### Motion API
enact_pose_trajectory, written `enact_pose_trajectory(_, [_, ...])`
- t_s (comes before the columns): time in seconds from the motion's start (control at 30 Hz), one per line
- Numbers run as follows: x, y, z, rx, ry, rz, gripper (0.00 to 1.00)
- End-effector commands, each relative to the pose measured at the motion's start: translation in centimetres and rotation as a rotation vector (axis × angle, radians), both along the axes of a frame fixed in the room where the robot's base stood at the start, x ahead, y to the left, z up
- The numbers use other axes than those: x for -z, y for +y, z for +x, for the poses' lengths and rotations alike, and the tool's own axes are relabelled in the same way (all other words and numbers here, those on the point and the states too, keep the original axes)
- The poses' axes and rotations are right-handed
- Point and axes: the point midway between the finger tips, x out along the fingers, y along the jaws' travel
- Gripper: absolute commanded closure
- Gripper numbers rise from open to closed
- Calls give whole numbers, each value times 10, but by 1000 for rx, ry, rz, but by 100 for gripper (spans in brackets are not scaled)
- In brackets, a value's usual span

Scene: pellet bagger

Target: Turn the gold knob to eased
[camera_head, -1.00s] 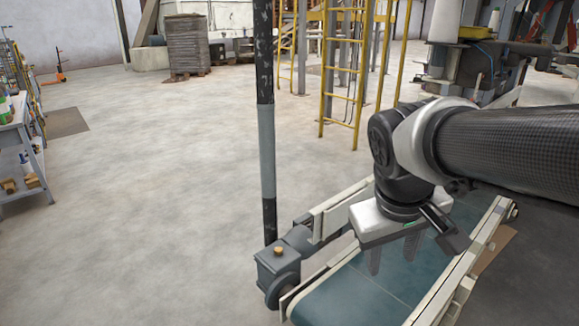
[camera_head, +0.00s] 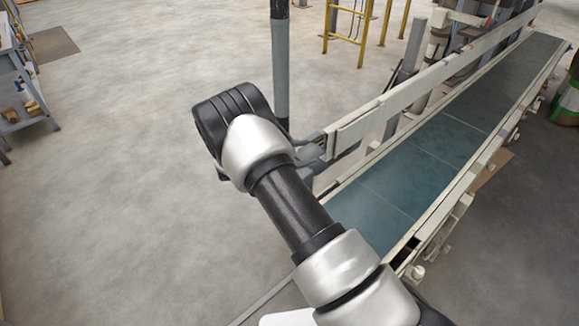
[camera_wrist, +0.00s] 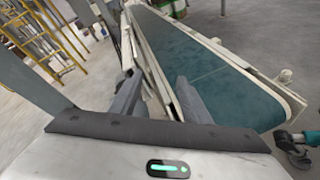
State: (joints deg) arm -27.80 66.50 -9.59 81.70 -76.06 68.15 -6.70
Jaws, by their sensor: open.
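The gold knob is out of sight in both current views. In the head view my arm covers the place at the near end of the conveyor where its grey housing stood. My gripper (camera_wrist: 160,80) shows in the wrist view with its two dark fingers apart and nothing seen between them. The fingers point along the side rail of the conveyor. I cannot tell how far they are from the knob.
The blue-green conveyor belt (camera_head: 435,150) runs away to the upper right between pale rails; it also fills the right of the wrist view (camera_wrist: 215,75). A grey post (camera_head: 280,70) stands close behind my arm. A shelf (camera_head: 25,85) is far left. Floor at left is clear.

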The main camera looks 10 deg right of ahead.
Motion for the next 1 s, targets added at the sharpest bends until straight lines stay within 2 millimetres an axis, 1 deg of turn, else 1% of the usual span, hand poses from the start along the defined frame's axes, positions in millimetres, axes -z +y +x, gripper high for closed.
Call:
enact_pose_trajectory(0.03, [24, 10, 5, -64, 30, -66, 57])
enact_pose_trajectory(0.17, [80, 40, 16, -240, 84, -226, 57])
enact_pose_trajectory(0.2, [97, 49, 18, -294, 98, -273, 57])
enact_pose_trajectory(0.27, [122, 62, 17, -373, 117, -337, 57])
enact_pose_trajectory(0.3, [137, 70, 15, -422, 129, -377, 57])
enact_pose_trajectory(0.4, [171, 87, 9, -528, 149, -457, 57])
enact_pose_trajectory(0.5, [195, 100, 2, -606, 163, -510, 57])
enact_pose_trajectory(0.6, [208, 106, -3, -650, 168, -541, 57])
enact_pose_trajectory(0.73, [215, 106, 0, -668, 171, -554, 57])
enact_pose_trajectory(0.87, [216, 96, 16, -666, 170, -552, 57])
enact_pose_trajectory(1.0, [217, 80, 41, -663, 170, -550, 57])
